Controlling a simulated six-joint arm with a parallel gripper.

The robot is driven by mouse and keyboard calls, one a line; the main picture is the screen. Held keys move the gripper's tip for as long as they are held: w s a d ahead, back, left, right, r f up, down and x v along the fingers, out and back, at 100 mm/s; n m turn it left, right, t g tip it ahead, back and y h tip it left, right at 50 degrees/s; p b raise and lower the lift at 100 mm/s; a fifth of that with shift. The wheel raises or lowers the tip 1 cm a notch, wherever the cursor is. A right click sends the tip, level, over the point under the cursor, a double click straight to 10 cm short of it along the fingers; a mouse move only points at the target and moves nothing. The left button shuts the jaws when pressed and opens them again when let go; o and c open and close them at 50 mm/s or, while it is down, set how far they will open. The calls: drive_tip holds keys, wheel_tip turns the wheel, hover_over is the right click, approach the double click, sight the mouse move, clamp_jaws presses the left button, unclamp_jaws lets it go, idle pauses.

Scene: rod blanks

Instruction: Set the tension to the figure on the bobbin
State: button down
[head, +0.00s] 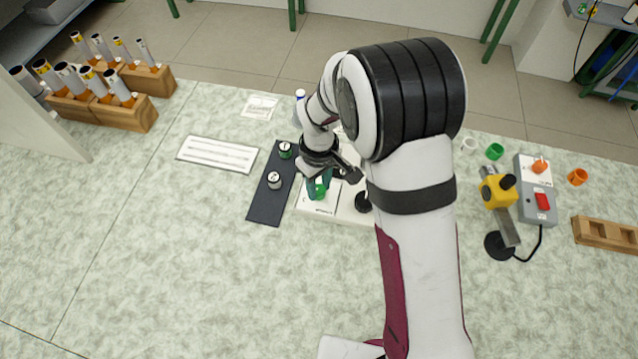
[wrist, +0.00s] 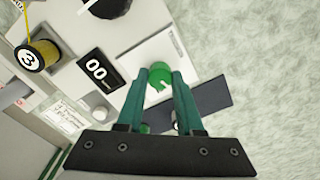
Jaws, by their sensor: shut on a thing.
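My gripper (wrist: 160,82) is shut on the green knob (wrist: 159,74), with one teal finger on each side of it. The knob also shows in the head view (head: 320,191), low on the pale machine panel (head: 313,206), partly covered by the fingers. A small black display (wrist: 98,70) left of the knob in the wrist view reads "00". A bobbin (wrist: 29,57) with yellow thread stands at the upper left of the wrist view; its black-and-white end shows a 3. In the head view my arm hides much of the machine.
A dark mat (head: 266,207) left of the machine bears a green-sided bobbin (head: 285,150) and a pale one (head: 274,181). A printed sheet (head: 217,155) lies further left. Wooden racks (head: 129,115) of rods stand back left. A yellow tool (head: 496,191) and grey switch box (head: 537,190) stand right.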

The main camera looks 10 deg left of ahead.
sight(319, 189)
drive_tip(key=shift+n, duration=1)
drive_tip(key=c, duration=0.5)
unclamp_jaws()
drive_tip(key=shift+c, duration=0.2)
wheel_tip(319, 189, up, 16)
